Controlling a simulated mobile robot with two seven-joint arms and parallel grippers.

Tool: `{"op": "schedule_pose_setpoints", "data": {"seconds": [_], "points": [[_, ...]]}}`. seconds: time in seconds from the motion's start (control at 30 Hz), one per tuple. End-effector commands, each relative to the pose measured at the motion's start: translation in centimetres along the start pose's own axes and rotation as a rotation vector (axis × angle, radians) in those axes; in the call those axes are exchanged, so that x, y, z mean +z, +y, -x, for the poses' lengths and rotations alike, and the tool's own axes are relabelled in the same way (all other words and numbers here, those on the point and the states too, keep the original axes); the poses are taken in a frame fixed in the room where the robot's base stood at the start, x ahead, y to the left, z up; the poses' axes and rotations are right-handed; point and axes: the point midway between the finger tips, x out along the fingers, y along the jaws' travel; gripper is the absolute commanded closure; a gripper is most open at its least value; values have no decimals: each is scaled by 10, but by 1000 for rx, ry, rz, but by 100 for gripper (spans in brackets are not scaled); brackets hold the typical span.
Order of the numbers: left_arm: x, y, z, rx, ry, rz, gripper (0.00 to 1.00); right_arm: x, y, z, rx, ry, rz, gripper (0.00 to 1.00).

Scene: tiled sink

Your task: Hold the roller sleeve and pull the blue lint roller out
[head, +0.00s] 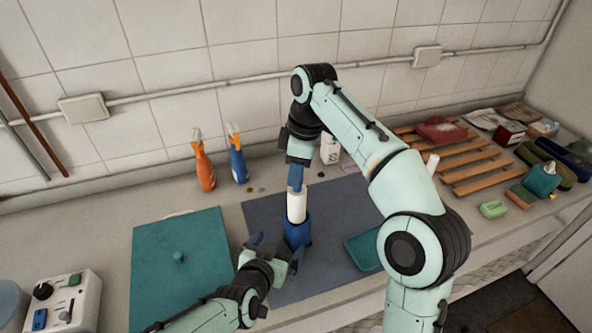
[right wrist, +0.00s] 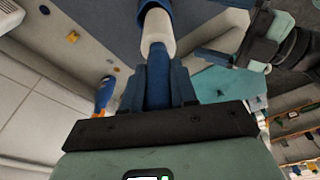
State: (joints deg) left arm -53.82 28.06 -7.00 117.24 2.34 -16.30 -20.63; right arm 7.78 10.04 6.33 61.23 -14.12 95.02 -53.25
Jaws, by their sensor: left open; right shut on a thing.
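The lint roller stands upright in the head view, with a blue handle (head: 296,178) on top and a white roller part (head: 296,208) below. The white part goes down into the blue roller sleeve (head: 297,232), which hides its lower end. My right gripper (head: 298,162) points down and is shut on the blue handle. In the right wrist view the handle (right wrist: 158,82) sits between the fingers, with the white roller (right wrist: 157,32) and sleeve (right wrist: 155,8) beyond. My left gripper (head: 276,250) is open, low beside the sleeve; whether it touches is unclear.
A grey-blue mat (head: 335,215) lies under the sleeve. A teal board (head: 180,260) is at left, with orange (head: 204,168) and blue (head: 238,163) spray bottles behind. A teal tray (head: 364,249) lies right of the sleeve, partly behind my right arm. A wooden rack (head: 470,165) is further right.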

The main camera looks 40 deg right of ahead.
Motion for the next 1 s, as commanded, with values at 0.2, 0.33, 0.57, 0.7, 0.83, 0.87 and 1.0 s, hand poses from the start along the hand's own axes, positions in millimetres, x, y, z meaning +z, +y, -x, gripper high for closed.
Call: {"op": "schedule_pose_setpoints", "data": {"seconds": [0.2,0.33,0.57,0.7,0.83,0.87,1.0], "points": [[-15,-6,4,-5,7,-9,0,-3,0,14,2,2,0,100],[-22,-8,6,-8,11,-14,0,-4,0,20,1,1,0,100],[-33,-13,8,-12,17,-22,0,-5,0,30,1,2,0,100],[-33,-13,8,-12,17,-22,0,-5,0,30,0,0,0,100],[-32,-12,8,-11,16,-21,0,-4,0,29,0,0,0,100],[-32,-12,8,-11,16,-21,0,-4,0,29,0,0,0,100],[-32,-12,8,-11,16,-21,0,-4,0,29,0,0,0,100]]}}
